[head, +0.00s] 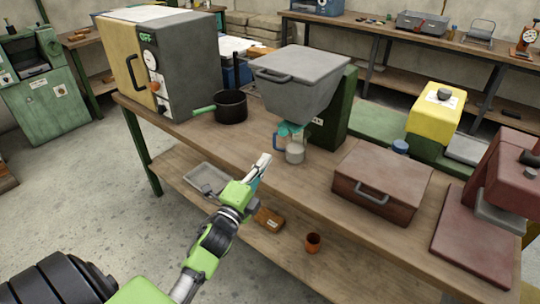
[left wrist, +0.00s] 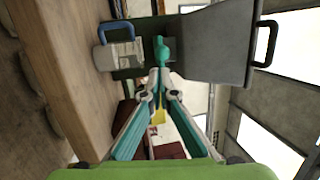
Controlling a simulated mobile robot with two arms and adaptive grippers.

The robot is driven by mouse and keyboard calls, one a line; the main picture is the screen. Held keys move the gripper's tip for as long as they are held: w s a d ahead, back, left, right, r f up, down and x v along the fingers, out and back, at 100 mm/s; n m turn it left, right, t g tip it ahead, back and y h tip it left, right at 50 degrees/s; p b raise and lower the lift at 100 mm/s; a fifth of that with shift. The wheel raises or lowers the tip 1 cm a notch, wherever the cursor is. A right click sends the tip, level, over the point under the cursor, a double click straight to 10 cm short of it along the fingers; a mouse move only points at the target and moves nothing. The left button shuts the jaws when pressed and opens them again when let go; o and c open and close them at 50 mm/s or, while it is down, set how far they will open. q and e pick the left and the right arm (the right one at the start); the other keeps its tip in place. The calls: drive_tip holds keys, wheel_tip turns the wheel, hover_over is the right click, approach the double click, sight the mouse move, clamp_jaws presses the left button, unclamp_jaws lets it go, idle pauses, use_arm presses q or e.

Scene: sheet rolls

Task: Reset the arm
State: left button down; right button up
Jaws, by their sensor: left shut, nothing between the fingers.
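My left gripper (head: 262,166) reaches in over the front edge of the workbench, with its fingers pointing up and away toward the hopper machine. It is shut with nothing held; its fingertips meet in the left wrist view (left wrist: 160,80). A grey hopper (head: 300,78) with a teal spout (head: 290,129) stands ahead of it. A clear cup (head: 295,152) with a blue handle stands under the spout, apart from the fingers. In the left wrist view, turned sideways, the cup (left wrist: 104,58) and the hopper (left wrist: 215,40) show beyond the fingers. My right gripper is not in view.
The workbench (head: 255,175) holds an oven (head: 187,70), a black pot (head: 231,107), a red-brown box (head: 382,180) and a red press (head: 508,180). The lower shelf carries a metal tray (head: 207,178) and an orange cup (head: 313,243). Open floor lies at left.

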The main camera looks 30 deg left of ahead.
use_arm(q)
drive_tip(key=shift+a+r+v, duration=0.3)
drive_tip(key=shift+r+v, duration=0.15)
drive_tip(key=shift+v, duration=2.1)
drive_tip(key=s+d+f+n+g, duration=0.2)
drive_tip(key=s+f+n+g, duration=0.1)
drive_tip(key=f, duration=1.1)
drive_tip(key=s+d+f+n+g+h, duration=0.1)
drive_tip(key=s+d+f+n+g, duration=0.2)
drive_tip(key=f, duration=1)
drive_tip(key=s+d+f+n+g, duration=0.2)
drive_tip(key=s+f+g, duration=0.15)
drive_tip(key=f, duration=1.05)
drive_tip(key=s+d+f+n+g+h, duration=0.1)
drive_tip(key=s+d+f+n+g, duration=0.25)
drive_tip(key=s+f, duration=1)
drive_tip(key=s+d+f+n+g, duration=0.1)
drive_tip(key=s+f+g, duration=0.2)
drive_tip(key=s, duration=0.8)
drive_tip(key=s+d+f+n+g, duration=0.1)
drive_tip(key=s+d+f+g, duration=0.1)
drive_tip(key=s, duration=0.8)
wheel_tip(320, 180, down, 2)
drive_tip(key=shift+s+f+n+g+b, duration=0.2)
drive_tip(key=shift+s+n+g+b, duration=0.2)
drive_tip(key=shift+g, duration=0.1)
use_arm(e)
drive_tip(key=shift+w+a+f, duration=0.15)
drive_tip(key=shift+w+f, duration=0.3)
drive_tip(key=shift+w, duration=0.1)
